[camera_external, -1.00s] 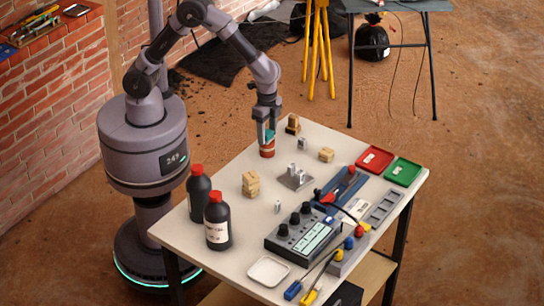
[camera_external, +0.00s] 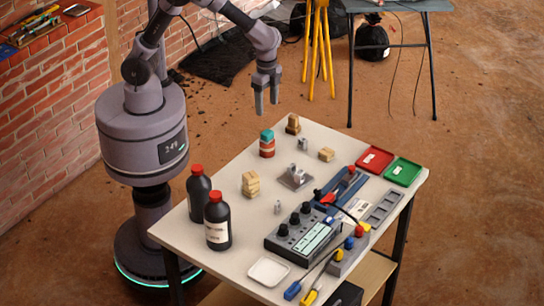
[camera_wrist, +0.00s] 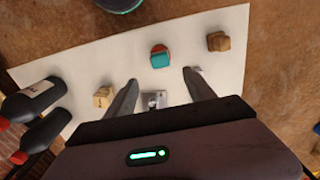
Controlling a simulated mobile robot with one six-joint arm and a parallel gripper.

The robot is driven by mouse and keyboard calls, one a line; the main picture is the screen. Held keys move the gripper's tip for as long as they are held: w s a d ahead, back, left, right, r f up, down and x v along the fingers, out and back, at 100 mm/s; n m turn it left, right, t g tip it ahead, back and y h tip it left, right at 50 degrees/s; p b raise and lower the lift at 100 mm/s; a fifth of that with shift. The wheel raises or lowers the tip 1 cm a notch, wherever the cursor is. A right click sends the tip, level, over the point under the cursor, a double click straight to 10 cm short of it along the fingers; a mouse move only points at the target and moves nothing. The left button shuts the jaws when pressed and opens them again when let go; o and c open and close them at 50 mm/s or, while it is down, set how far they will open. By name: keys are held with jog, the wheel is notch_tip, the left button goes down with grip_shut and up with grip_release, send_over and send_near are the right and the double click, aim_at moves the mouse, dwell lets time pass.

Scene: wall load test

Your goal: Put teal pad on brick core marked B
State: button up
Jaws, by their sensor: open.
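The teal pad (camera_external: 266,135) lies on top of a red brick core (camera_external: 267,149) with a pale band, near the table's left edge. In the wrist view the teal pad (camera_wrist: 160,61) shows with a bit of the red core (camera_wrist: 158,47) beside it. No letter can be read on the core. My gripper (camera_external: 267,101) is raised above the pad, apart from it, with nothing between its fingers. In the wrist view my gripper (camera_wrist: 160,76) has its two fingers spread wide.
Tan blocks stand nearby: one stack (camera_external: 250,184), one at the back corner (camera_external: 293,125) and one to the right (camera_external: 327,154). A grey metal fixture (camera_external: 296,177) is close. Two dark bottles (camera_external: 217,225) stand front left. Red (camera_external: 374,160) and green (camera_external: 403,171) trays lie at right.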

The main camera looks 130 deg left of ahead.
jog(key=s+d+r+m+t+y, duration=0.2)
jog(key=s+d+r+m+t, duration=0.15)
jog(key=s+d+r, duration=0.8)
jog(key=s+d+r+t, duration=0.2)
jog(key=s+d, duration=0.1)
jog(key=s, duration=0.2)
jog(key=shift+s+d+m, duration=0.3)
jog(key=shift+s+m, duration=0.1)
jog(key=shift+m, duration=0.05)
